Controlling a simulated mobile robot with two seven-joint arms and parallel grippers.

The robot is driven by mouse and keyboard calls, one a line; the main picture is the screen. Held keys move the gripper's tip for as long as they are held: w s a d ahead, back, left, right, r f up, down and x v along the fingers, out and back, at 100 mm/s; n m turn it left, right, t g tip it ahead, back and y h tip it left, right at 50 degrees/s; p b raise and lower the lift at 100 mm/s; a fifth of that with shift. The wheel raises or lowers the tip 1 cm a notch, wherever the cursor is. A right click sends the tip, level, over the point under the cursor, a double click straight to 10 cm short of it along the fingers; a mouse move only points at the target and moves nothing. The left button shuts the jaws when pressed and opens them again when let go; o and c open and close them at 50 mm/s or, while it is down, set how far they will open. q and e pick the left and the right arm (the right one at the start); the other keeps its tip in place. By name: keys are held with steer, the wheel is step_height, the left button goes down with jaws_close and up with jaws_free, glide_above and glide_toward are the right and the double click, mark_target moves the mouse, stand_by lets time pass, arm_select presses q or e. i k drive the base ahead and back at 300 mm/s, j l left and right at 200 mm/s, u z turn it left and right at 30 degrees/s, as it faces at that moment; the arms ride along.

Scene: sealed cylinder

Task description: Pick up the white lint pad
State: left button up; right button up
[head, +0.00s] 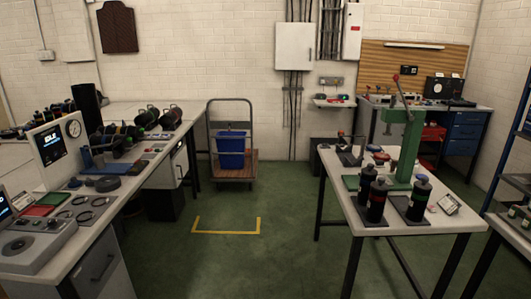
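I cannot make out a white lint pad for certain in the head view. Neither of my grippers is in view.
A green press (411,145) and several black cylinders (377,199) stand on the right-hand table. A trolley with a blue crate (231,152) stands at the back. Shelving (512,140) edges the right side. The green floor (235,265) between bench and table is clear, with yellow marking.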

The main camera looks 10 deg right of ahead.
mark_target(378, 164)
steer(key=i, duration=4.2)
steer(key=i+z, duration=0.35)
steer(key=i+j+z, duration=0.35)
steer(key=i+l+z, duration=0.1)
steer(key=z, duration=1.45)
